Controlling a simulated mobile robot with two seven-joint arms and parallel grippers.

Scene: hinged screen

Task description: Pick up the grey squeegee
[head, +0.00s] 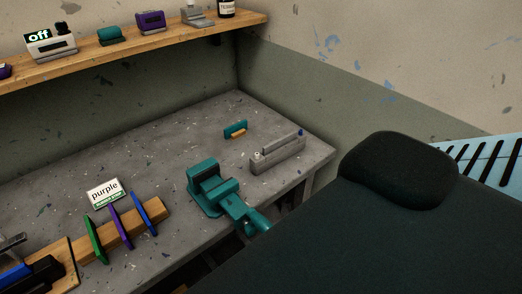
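I cannot make out a clear grey squeegee in the head view. A long grey block-like object (278,154) lies on the right part of the speckled bench, with a pale knob at one end and a blue tip at the other; I cannot tell what it is. A small teal and orange piece (235,130), possibly a squeegee, stands behind it. At the lower left edge, a partly cut-off grey object (10,243) shows above a black and blue part. Neither of my grippers is in view.
A teal vise (208,188) sits at the bench's front edge. A wooden rack (155,213) holds green, purple and blue plates beside a "purple" sign (105,192). A wooden shelf (142,45) with several items runs above. A large dark padded shape (400,230) fills the lower right.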

